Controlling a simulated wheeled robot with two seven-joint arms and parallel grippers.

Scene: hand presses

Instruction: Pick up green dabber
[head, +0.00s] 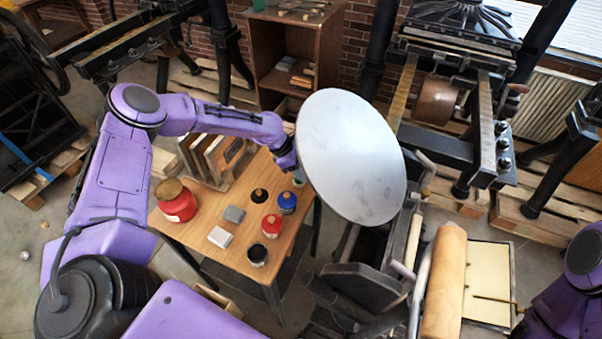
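A small patch of green (298,182), which may be the green dabber, shows at the back right of the wooden table, beside the large pale disc. Most of it is hidden by the disc and my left arm. My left gripper (291,163) points down just above this green patch, at the disc's left edge. Its fingers are dark, small and partly hidden, so I cannot tell whether they are open or touching it. My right arm shows only at the lower right edge, and its gripper is not seen.
The large disc (350,155) stands close right of my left gripper.

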